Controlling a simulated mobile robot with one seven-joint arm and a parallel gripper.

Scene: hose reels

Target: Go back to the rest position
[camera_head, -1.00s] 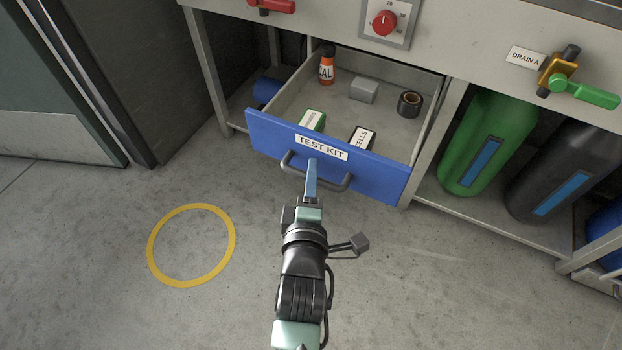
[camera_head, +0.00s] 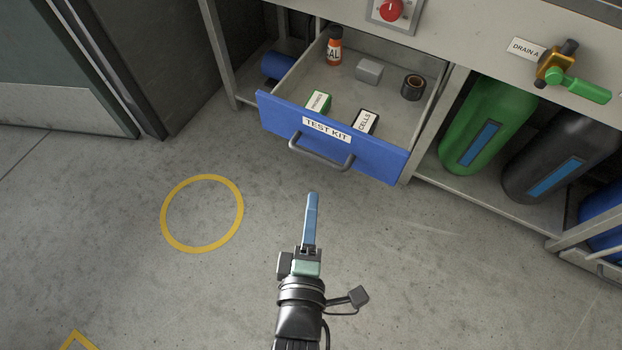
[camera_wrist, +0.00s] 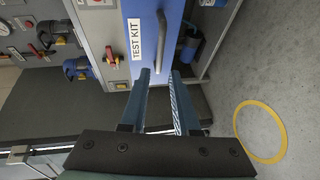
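My gripper (camera_head: 311,205) is in front of the blue test kit drawer (camera_head: 375,162), apart from its handle (camera_head: 320,158), over bare floor. In the wrist view my gripper (camera_wrist: 161,75) shows its two fingers spread apart with nothing between them. The drawer is pulled open. It holds an orange bottle (camera_head: 334,50), a grey block (camera_head: 369,70), a dark roll (camera_head: 412,88), a green-and-white box (camera_head: 318,101) and a box marked CELLS (camera_head: 365,121). The drawer front and handle also show in the wrist view (camera_wrist: 150,15).
A green cylinder (camera_head: 487,120) and a black cylinder (camera_head: 560,150) stand on the lower shelf at right. A green-handled valve (camera_head: 577,85) is above them. A yellow ring (camera_head: 202,247) marks the floor at left. The floor in front of the drawer is clear.

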